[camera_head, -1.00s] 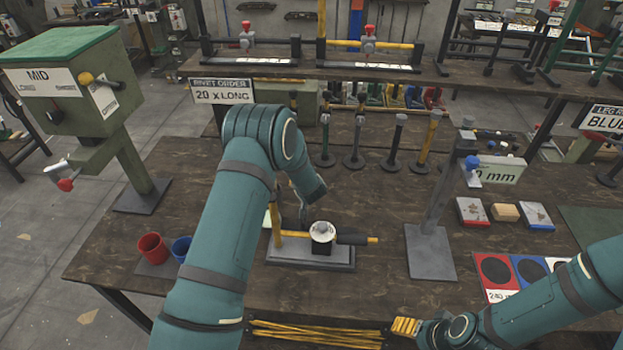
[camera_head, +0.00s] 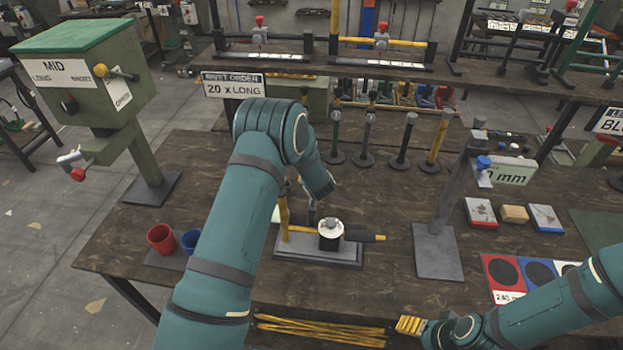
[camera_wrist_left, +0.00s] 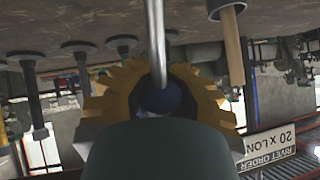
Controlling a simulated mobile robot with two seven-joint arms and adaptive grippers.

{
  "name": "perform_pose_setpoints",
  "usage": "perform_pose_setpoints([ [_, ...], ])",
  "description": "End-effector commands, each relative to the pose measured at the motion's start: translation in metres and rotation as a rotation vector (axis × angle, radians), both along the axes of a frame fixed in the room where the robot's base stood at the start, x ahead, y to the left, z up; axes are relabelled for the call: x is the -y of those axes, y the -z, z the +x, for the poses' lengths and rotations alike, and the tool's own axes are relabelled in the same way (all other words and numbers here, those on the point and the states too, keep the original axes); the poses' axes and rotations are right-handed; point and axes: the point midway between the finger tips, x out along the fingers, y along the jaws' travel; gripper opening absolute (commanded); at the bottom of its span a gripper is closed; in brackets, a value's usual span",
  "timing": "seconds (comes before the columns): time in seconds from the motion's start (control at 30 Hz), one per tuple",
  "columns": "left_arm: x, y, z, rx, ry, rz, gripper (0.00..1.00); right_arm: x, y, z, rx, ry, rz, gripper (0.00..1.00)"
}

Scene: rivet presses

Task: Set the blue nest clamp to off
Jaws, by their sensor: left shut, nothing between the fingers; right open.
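In the left wrist view a round dark blue knob (camera_wrist_left: 160,97) sits at the end of a straight metal rod (camera_wrist_left: 156,40). The yellow fingers of my left gripper (camera_wrist_left: 160,85) show on both sides of the knob; the jaws are shut and grip nothing. I cannot tell whether they touch the knob. In the head view a fixture on a grey base plate (camera_head: 345,256) carries a yellow bar, a white-topped cylinder (camera_head: 330,228) and a dark grip. My right gripper (camera_head: 409,325) is open at the table's front edge, away from the fixture.
A grey post with a blue knob (camera_head: 483,163) stands right of the fixture. Red (camera_head: 161,238) and blue (camera_head: 191,240) cups stand left of my arm. Several upright rods stand behind, below a raised shelf (camera_head: 300,73). A green-topped MID box (camera_head: 75,75) stands far left.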

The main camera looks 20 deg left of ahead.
Motion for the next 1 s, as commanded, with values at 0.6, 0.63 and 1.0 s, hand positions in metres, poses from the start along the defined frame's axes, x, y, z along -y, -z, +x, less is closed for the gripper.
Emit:
perform_pose_setpoints([
  [0.6, 0.005, -0.001, 0.002, 0.002, 0.007, -0.004, 0.64, 0.0, 0.0, 0.0, 0.0, 0.0, 0.0, 0.69],
  [0.63, 0.005, -0.001, 0.002, 0.002, 0.007, -0.004, 0.64, 0.0, 0.0, 0.0, 0.0, 0.0, 0.0, 0.69],
  [1.0, 0.012, -0.016, -0.014, 0.002, 0.006, -0.002, 0.64, 0.0, 0.0, 0.0, 0.0, 0.0, 0.0, 0.69],
])
